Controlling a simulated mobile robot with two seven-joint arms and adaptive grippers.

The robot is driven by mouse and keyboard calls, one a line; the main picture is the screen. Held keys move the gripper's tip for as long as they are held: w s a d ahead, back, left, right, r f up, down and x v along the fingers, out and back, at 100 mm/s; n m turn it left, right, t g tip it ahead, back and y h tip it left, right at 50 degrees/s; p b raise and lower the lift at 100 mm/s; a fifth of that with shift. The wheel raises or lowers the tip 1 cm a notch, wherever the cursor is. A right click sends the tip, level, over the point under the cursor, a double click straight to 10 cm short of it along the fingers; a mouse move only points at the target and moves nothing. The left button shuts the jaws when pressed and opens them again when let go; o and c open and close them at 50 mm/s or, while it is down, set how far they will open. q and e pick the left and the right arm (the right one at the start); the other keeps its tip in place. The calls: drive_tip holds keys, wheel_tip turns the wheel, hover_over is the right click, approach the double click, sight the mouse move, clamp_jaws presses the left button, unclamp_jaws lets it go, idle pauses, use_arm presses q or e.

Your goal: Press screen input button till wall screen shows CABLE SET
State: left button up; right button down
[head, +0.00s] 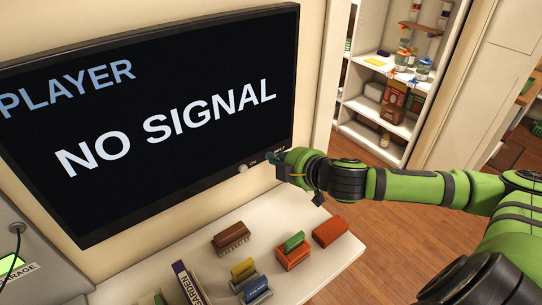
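The wall screen (185,75) is a large black panel in the left half of the head view. It reads PLAYER in blue at the top left and NO SIGNAL in large white letters. A small pale round knob or button (243,169) sits on its lower bezel near the right end, with a tiny label beside it that I cannot read. My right gripper (277,158) is at the lower right bezel, just right of that knob. Its fingertips are small and partly hidden by the wrist, so I cannot tell whether they touch the bezel. My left gripper is out of view.
A white table (310,275) below the screen holds a brown block (231,237), an orange-red block (330,231), card-like holders (293,251) and books (188,284). A lit green panel (12,242) is at the left. Shelves (376,130) stand behind my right arm.

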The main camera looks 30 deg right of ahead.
drive_tip(key=shift+w, duration=0.2)
drive_tip(key=p+v, duration=0.5)
drive_tip(key=v, duration=0.1)
drive_tip(key=shift+r, duration=0.2)
idle(0.4)
drive_tip(key=shift+s, duration=0.1)
